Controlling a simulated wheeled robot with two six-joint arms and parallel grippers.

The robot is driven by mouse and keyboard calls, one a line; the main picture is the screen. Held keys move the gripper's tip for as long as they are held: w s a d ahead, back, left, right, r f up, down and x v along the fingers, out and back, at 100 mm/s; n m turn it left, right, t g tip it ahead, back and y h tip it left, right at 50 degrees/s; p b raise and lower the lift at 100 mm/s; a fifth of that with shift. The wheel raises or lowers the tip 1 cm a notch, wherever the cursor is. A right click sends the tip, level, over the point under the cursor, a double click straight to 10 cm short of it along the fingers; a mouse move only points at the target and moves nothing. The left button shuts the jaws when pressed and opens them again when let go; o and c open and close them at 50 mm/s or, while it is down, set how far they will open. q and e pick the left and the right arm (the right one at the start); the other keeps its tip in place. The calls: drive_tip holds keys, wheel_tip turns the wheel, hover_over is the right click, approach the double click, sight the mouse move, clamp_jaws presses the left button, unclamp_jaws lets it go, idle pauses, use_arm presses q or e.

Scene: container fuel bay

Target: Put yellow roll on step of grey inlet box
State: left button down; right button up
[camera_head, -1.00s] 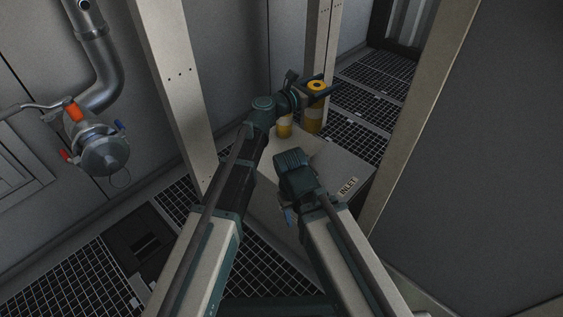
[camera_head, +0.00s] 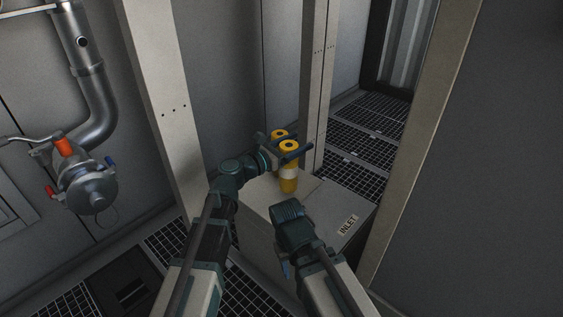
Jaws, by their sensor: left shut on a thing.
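My left gripper (camera_head: 280,150) is shut on a yellow roll (camera_head: 289,180), which is upright with a pale band and a dark hole in its top. Its lower end is over or on the back part of the grey inlet box (camera_head: 325,205); I cannot tell whether it touches.
A pale post (camera_head: 314,90) rises right behind the rolls, and another post (camera_head: 165,100) stands to the left. A metal pipe coupling (camera_head: 90,188) with an orange handle is on the left wall. Dark floor grating (camera_head: 345,175) lies behind the box.

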use_arm(q)
drive_tip(key=v, duration=0.3)
drive_tip(key=w+v, duration=0.1)
drive_tip(key=v, duration=0.1)
drive_tip(key=shift+a+f, duration=0.2)
drive_tip(key=shift+a, duration=0.1)
drive_tip(key=shift+f+b, duration=1.75)
drive_tip(key=shift+b, duration=0.15)
drive_tip(key=shift+f, duration=0.15)
drive_tip(key=shift+f+b, duration=0.25)
drive_tip(key=shift+b, duration=0.15)
unclamp_jaws()
drive_tip(key=shift+r, duration=0.1)
drive_tip(key=shift+r, duration=0.1)
approach(282, 149)
drive_tip(key=f, duration=0.1)
drive_tip(key=a+f, duration=0.1)
drive_tip(key=f, duration=0.2)
drive_tip(key=shift+w+a+f+p, duration=0.2)
drive_tip(key=shift+a+f+p, duration=0.05)
drive_tip(key=shift+a+p, duration=0.15)
